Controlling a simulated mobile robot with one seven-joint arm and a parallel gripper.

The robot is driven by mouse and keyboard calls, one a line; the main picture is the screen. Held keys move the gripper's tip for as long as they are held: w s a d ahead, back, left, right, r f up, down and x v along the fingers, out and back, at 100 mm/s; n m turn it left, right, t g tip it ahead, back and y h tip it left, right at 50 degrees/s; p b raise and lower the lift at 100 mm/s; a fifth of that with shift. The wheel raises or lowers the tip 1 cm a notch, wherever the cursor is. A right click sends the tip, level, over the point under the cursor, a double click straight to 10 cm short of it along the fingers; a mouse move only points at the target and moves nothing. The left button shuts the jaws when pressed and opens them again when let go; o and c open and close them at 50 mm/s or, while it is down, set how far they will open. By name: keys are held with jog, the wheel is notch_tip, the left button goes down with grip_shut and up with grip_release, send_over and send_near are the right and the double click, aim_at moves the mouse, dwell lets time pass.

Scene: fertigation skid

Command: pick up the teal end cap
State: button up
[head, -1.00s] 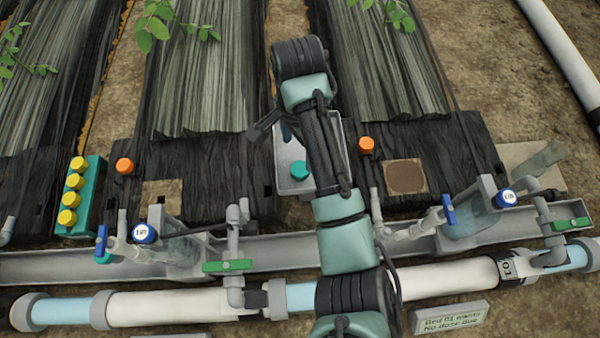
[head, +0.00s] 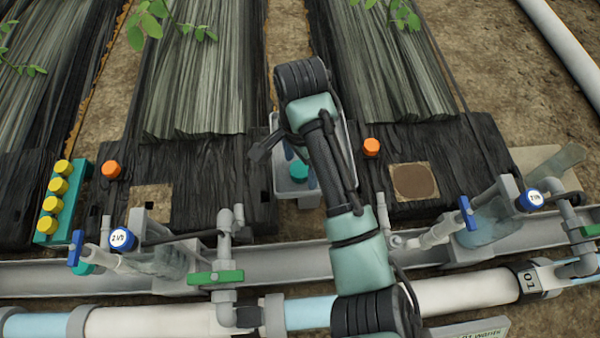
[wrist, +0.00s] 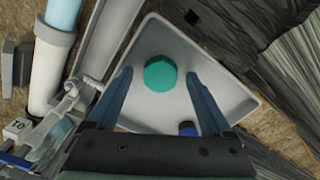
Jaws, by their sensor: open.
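The teal end cap (head: 299,171) lies in a pale grey tray (head: 296,188) in the head view, partly beside my arm. In the wrist view the teal cap (wrist: 161,73) rests on the tray floor (wrist: 222,92), near the middle. My gripper (wrist: 158,78) is open, its two blue fingers showing on either side of the cap in the picture. Nothing is held. The height between fingertips and cap is hard to tell. In the head view my arm hides part of the tray and most of the fingers.
A blue object (wrist: 187,128) lies in the tray near the right finger. Orange caps (head: 371,147) sit on the black sheeting. A teal rack with yellow caps (head: 57,187) stands left. Pipes (head: 430,292) and green-handled valves (head: 215,277) run along the front.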

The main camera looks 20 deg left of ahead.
jog(key=shift+r, duration=0.1)
grip_shut()
dwell(0.3)
jog(key=shift+r, duration=0.1)
